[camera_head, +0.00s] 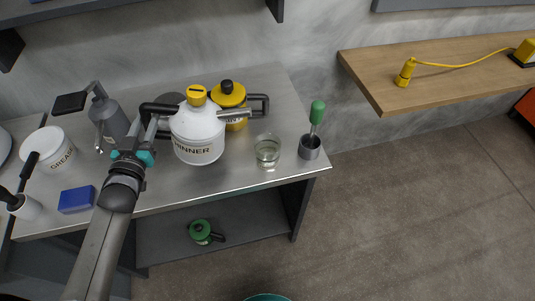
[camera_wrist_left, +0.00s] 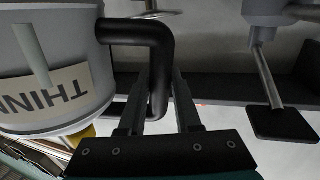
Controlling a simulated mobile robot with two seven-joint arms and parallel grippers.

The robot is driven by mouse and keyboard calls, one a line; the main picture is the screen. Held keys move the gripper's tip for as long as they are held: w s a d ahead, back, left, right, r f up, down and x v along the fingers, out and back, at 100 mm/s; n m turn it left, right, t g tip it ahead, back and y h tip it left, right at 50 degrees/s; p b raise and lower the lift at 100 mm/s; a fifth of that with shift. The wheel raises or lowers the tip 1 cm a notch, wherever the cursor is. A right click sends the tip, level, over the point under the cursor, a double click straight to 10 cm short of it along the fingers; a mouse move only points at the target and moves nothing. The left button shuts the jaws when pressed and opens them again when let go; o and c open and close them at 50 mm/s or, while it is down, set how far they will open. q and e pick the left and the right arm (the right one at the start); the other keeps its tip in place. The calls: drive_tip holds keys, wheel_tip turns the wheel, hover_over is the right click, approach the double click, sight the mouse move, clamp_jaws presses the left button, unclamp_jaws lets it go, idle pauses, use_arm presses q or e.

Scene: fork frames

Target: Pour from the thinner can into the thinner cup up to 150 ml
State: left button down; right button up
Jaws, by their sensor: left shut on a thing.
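The thinner can (camera_head: 198,135) is white with a yellow cap, a black handle, a grey spout pointing right and a "THINNER" label. It looks about upright; I cannot tell whether its base touches the bench. My left gripper (camera_head: 152,124) is shut on its black handle, on the can's left side. In the left wrist view the fingers (camera_wrist_left: 163,85) straddle the handle (camera_wrist_left: 158,55), beside the can's white body (camera_wrist_left: 50,60). The clear thinner cup (camera_head: 267,152) stands on the bench, right of the can and below the spout's tip, seemingly with some clear liquid inside. My right gripper is not in view.
A yellow can (camera_head: 230,97) stands close behind the thinner can. A metal cup (camera_head: 309,148) with a green-handled tool is right of the clear cup, near the bench's right edge. A grey bottle (camera_head: 112,118), white grease tub (camera_head: 52,150) and blue block (camera_head: 76,199) are left.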

sight(148, 110)
use_arm(q)
drive_tip(key=shift+w+d, duration=0.15)
drive_tip(key=shift+d, duration=0.75)
drive_tip(key=shift+a+r+m+p, duration=0.1)
drive_tip(key=shift+r+m+p, duration=0.6)
drive_tip(key=shift+r+p, duration=1.25)
drive_tip(key=shift+d+r+m+p, duration=0.3)
drive_tip(key=shift+m+p, duration=0.3)
drive_tip(key=shift+m, duration=0.2)
idle(4.3)
